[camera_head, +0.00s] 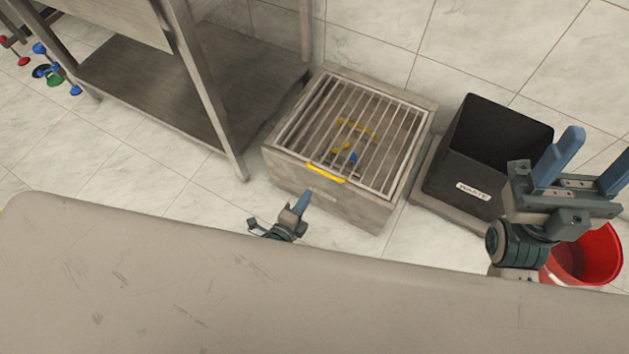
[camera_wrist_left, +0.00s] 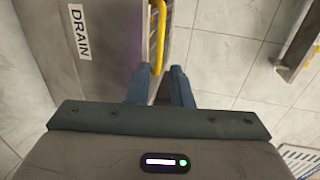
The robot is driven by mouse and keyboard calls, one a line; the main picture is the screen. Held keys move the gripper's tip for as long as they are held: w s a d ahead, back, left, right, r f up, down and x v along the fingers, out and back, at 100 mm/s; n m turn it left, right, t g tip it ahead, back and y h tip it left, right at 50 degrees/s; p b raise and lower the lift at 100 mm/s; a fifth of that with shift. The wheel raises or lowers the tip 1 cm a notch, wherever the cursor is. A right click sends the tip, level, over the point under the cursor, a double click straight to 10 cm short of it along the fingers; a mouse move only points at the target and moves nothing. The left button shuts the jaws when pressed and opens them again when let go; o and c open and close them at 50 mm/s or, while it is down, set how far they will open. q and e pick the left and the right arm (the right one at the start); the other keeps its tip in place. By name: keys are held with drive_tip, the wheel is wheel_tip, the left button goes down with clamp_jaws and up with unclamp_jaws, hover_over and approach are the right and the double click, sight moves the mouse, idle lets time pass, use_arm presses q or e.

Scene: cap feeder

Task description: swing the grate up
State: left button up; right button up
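The grate (camera_head: 352,130) is a set of metal bars lying flat over the top of a square metal drain box (camera_head: 325,200). Its yellow handle (camera_head: 326,173) is on the near edge; it also shows in the left wrist view (camera_wrist_left: 160,38). My left gripper (camera_head: 302,203) is just in front of the box, short of the handle. In the left wrist view its blue fingers (camera_wrist_left: 161,88) are apart, with the handle's end seen between them; contact cannot be told. My right gripper (camera_head: 583,165) is open and empty at the right, away from the grate.
Small yellow and blue things (camera_head: 345,152) show under the bars. A metal table (camera_head: 150,85) stands at the left.

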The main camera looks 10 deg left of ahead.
sight(323, 174)
use_arm(q)
drive_tip(key=b+x, duration=0.1)
drive_tip(key=x, duration=0.8)
drive_tip(key=shift+w+d+b, duration=0.1)
drive_tip(key=shift+w+b, duration=0.2)
drive_tip(key=shift+b, duration=0.1)
clamp_jaws()
